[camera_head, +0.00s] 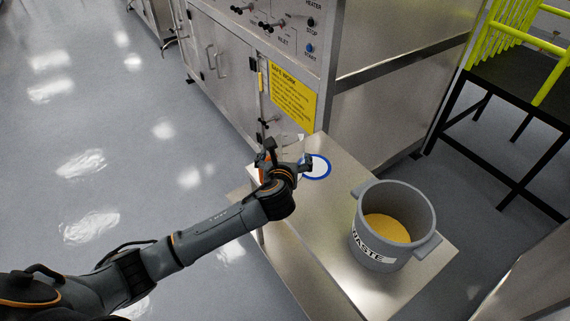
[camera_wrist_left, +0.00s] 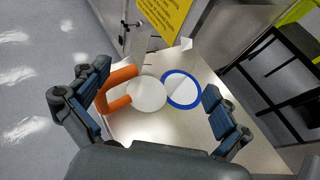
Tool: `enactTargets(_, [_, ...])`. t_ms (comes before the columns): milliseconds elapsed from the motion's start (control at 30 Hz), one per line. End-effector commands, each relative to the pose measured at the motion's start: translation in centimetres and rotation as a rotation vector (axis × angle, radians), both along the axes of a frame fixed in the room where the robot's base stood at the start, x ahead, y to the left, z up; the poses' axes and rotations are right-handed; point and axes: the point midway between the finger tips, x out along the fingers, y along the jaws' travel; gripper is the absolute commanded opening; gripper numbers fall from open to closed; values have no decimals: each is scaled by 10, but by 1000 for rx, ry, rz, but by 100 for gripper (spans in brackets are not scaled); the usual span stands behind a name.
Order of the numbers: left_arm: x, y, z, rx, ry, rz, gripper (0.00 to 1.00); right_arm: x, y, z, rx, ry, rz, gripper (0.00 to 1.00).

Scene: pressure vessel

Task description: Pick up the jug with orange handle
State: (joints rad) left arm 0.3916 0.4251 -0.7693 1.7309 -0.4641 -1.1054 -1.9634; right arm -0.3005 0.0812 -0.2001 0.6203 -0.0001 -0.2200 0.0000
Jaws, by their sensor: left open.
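The jug (camera_head: 291,145) is clear, with an orange handle (camera_wrist_left: 118,90). It stands on the steel table near its far left edge, partly hidden behind my gripper in the head view. In the left wrist view the jug (camera_wrist_left: 147,93) shows as a pale round shape, with the handle on its left side. My left gripper (camera_head: 287,160) is open above the jug. In the left wrist view its two fingers are spread wide, with the handle and jug between them. I see no clear contact with the jug. My right gripper is out of view.
A blue-rimmed white disc (camera_head: 316,166) lies on the table close to the jug. A grey waste bin (camera_head: 378,253) with yellow contents stands at the table's right. A steel cabinet (camera_head: 378,108) with a yellow sign (camera_head: 292,97) rises behind the table. Open floor (camera_head: 100,130) lies left.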

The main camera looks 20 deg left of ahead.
Motion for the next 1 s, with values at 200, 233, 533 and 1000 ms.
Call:
enactTargets(200, [12, 3, -5, -1, 0, 1, 100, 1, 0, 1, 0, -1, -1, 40])
enactTargets(233, [14, 3, -5, -1, 0, 1, 100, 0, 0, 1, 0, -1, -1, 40])
enactTargets(533, [47, 7, -18, -1, 1, 1, 100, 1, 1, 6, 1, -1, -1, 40])
enactTargets(1000, [58, 9, -23, -1, 0, -1, 92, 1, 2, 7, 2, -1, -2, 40])
